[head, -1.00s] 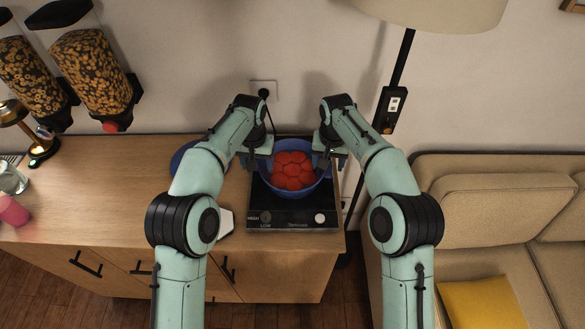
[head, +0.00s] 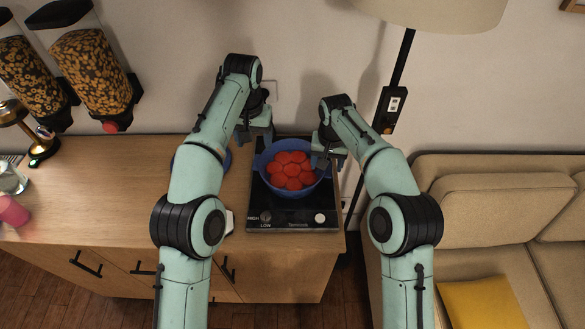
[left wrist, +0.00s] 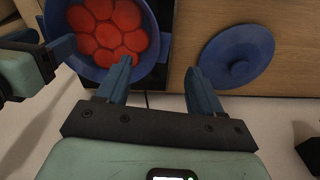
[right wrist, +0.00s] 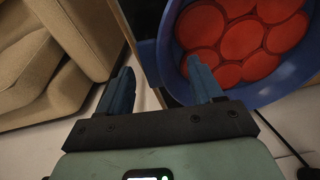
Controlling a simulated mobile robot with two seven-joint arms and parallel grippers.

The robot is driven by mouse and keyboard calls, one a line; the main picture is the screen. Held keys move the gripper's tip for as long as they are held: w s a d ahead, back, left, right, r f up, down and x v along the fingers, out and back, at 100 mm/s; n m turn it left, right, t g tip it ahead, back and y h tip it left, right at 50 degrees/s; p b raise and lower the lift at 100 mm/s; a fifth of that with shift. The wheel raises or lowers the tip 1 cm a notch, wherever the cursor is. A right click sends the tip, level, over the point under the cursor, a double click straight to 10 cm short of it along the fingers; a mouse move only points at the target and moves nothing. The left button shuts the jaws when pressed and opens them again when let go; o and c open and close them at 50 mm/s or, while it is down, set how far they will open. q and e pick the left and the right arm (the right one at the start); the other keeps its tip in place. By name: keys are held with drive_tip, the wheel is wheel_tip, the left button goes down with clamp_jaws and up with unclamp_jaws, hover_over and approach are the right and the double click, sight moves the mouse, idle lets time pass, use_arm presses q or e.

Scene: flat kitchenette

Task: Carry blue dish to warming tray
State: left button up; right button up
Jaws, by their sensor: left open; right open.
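The blue dish (head: 291,190) holds several red round pieces (head: 292,170) and sits on the black warming tray (head: 292,218) at the counter's right end. My left gripper (head: 256,138) is open, behind and left of the dish and apart from it. In the left wrist view, the dish (left wrist: 158,28) is at upper left and the open left fingers (left wrist: 160,85) are empty. My right gripper (head: 322,158) is open at the dish's right side. In the right wrist view, one right finger is close to the dish rim (right wrist: 262,98); I cannot tell whether they touch.
A blue lid (left wrist: 237,52) lies on the wooden counter left of the tray, mostly behind my left arm in the head view. Cereal dispensers (head: 92,65) hang at left. A lamp pole (head: 404,58) and a sofa (head: 500,200) stand at right. The counter's left middle (head: 110,180) is clear.

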drive_tip(key=shift+r, duration=0.35)
use_arm(q)
drive_tip(key=shift+s+r, duration=0.1)
drive_tip(key=shift+r, duration=0.75)
use_arm(e)
wheel_tip(320, 180, up, 11)
drive_tip(key=shift+s+r, duration=0.15)
drive_tip(key=shift+s, duration=0.25)
